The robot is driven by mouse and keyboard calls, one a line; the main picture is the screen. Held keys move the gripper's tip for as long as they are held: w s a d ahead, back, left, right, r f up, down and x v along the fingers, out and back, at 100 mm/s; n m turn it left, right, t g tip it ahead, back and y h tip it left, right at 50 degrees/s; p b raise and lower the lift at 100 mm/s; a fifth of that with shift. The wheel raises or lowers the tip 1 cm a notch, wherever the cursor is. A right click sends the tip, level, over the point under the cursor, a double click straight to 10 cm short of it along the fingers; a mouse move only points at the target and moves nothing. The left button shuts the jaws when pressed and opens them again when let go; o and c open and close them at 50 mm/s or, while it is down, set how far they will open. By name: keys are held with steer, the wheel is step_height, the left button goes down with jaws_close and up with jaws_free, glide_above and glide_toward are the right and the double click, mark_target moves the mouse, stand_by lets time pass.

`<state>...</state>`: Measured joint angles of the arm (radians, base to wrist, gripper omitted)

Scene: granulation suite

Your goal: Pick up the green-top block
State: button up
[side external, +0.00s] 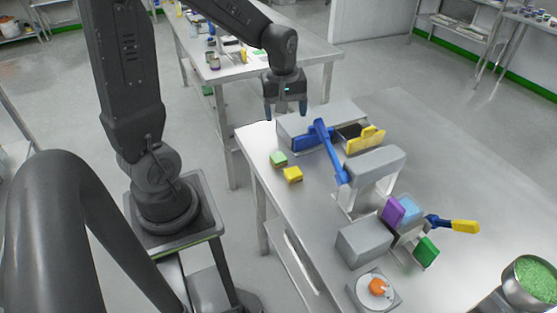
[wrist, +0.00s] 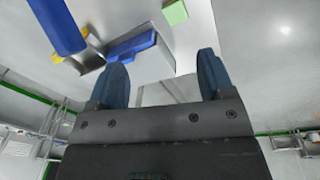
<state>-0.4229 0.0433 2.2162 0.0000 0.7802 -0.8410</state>
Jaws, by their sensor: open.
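The green-top block (side external: 279,159) sits on the steel table near its left edge, beside a yellow-top block (side external: 293,174). In the wrist view, a green square (wrist: 175,12) shows at the top edge, beyond my fingertips. My gripper (side external: 286,112) is open and empty, raised in the air, and appears above the green-top block in the side view. Its two dark blue fingers also show spread apart in the wrist view (wrist: 162,62), with nothing between them.
Close by stand a grey box (side external: 351,113) with blue and yellow scoops and a grey stand (side external: 375,165) with a long blue tool (side external: 328,150) leaning on it. Colored pieces, a dial unit (side external: 376,290) and a green-filled bowl (side external: 535,280) lie nearer. The table's right side is clear.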

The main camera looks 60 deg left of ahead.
mark_target(278, 157)
steer(key=a+f+n, duration=0.1)
steer(key=f, duration=0.5)
steer(key=a+f+n, duration=0.1)
steer(key=a+f, duration=0.1)
steer(key=f, duration=0.4)
steer(key=a+f+n+g, duration=0.1)
steer(key=f, duration=0.5)
steer(key=shift+w+a+f+n, duration=0.1)
steer(key=shift+a+f+n, duration=0.05)
steer(key=shift+f+n, duration=0.25)
steer(key=shift+c, duration=0.4)
steer(key=c, duration=0.9)
